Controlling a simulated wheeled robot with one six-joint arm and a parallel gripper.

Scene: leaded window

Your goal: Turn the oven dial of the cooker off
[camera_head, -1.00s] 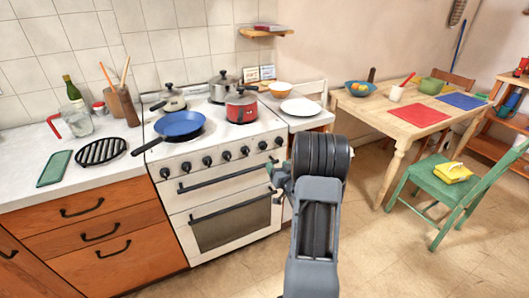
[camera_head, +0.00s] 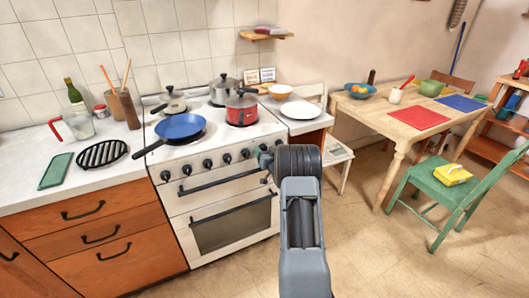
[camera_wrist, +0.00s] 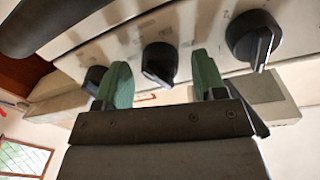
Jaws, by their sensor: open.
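The white cooker (camera_head: 232,178) stands against the tiled wall, with a row of black dials (camera_head: 207,163) along its front panel. My gripper (camera_head: 265,160) is at the right end of this row in the head view, and the arm hides part of the panel there. In the wrist view its two green fingers are apart (camera_wrist: 162,66). A black dial (camera_wrist: 158,60) shows between them, with its grip bar tilted slightly. I cannot tell whether the fingers touch it. A larger-looking dial (camera_wrist: 252,38) is to the right, and another (camera_wrist: 93,78) is partly behind the left finger.
A dark oven handle bar (camera_wrist: 50,22) runs close by at the top left of the wrist view. A blue pan (camera_head: 180,127) and a red pot (camera_head: 241,110) stand on the hob. A wooden table (camera_head: 380,110) and green chair (camera_head: 450,190) are at right. The floor between is clear.

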